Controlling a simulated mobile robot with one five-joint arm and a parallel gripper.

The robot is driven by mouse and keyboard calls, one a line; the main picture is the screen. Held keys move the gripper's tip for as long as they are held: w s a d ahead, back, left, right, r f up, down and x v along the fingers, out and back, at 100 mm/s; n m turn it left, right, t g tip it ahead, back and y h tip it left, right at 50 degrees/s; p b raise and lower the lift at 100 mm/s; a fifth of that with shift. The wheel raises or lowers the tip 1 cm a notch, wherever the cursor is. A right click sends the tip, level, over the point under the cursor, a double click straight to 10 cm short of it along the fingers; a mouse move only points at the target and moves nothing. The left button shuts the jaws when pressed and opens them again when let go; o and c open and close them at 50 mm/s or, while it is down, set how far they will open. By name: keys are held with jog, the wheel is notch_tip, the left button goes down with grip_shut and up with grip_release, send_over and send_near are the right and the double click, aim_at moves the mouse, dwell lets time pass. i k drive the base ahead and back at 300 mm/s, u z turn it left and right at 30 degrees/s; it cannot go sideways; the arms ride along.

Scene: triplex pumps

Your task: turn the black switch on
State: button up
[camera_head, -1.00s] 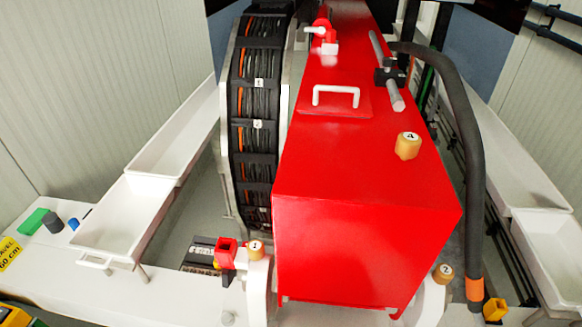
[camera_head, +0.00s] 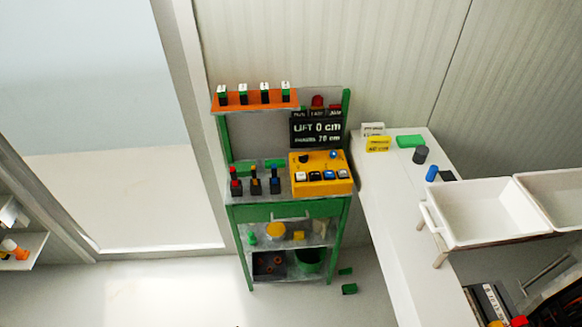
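I cannot single out a black switch for sure. A yellow control box (camera_head: 322,187) with several small white, blue and dark knobs or switches sits on a green-framed stand (camera_head: 235,214). To its left stand three dark upright levers (camera_head: 256,187) with coloured tops. A dark device (camera_head: 490,303) with a light panel is partly cut off at the lower right edge. My gripper is not in view.
A white bench (camera_head: 385,215) and white trays (camera_head: 478,212) stand right of the stand. A green block (camera_head: 348,289) lies on the floor. Floor (camera_head: 165,290) at lower left is clear.

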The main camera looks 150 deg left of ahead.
aim_at(303, 159)
jog(key=u, duration=1)
jog(key=k, duration=0.85)
jog(key=u, duration=3.2)
jog(key=k, duration=0.85)
jog(key=z, duration=0.2)
jog(key=i, duration=0.85)
jog(key=u, duration=0.1)
